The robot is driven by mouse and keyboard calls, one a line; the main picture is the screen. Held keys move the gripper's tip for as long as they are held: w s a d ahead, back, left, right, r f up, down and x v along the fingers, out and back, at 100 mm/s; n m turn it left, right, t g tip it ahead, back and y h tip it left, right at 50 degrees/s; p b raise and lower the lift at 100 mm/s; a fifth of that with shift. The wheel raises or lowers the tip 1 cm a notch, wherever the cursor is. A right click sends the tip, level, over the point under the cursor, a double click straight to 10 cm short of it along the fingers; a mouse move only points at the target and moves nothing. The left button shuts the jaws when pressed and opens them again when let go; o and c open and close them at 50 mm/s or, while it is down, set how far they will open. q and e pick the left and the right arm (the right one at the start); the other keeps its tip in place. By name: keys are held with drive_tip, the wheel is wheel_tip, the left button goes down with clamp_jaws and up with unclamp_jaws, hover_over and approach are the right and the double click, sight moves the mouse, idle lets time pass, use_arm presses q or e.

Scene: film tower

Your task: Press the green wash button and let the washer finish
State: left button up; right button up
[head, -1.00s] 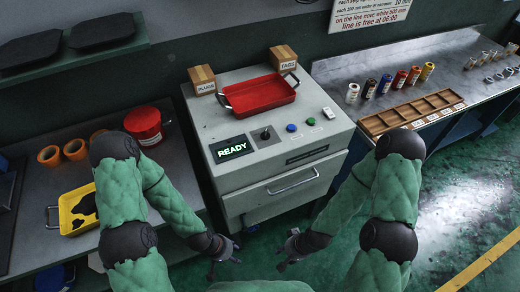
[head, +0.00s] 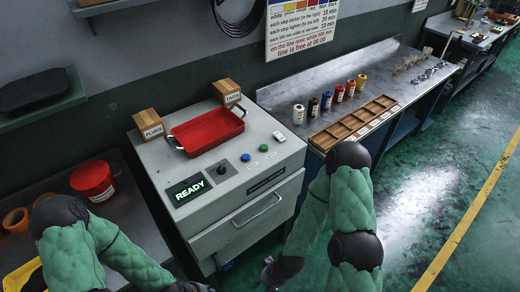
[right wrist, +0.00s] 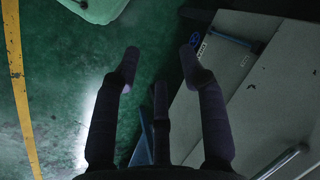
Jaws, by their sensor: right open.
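The washer is a grey machine (head: 160,193) with a lit display (head: 189,190) reading READY. Its sloped panel holds a black knob (head: 222,169), a blue button (head: 245,157) and the green button (head: 264,148). No finger is near the green button. My right gripper (head: 267,274) is low in front of the washer, below its panel; in the right wrist view its fingers (right wrist: 160,58) are spread and empty above the floor, beside the grey front. My left arm reaches to the bottom edge of the head view, where its gripper is cut off.
A red tray (head: 207,133) and two small boxes, PLUGS (head: 148,124) and TAGS (head: 226,91), stand on the washer. A drawer handle (head: 257,210) juts from its front. A bench with spools and a wooden rack (head: 352,123) adjoins at right. Floor at right is clear.

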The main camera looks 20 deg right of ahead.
drive_tip(key=shift+c, duration=0.2)
idle(0.3)
clamp_jaws()
idle(1.1)
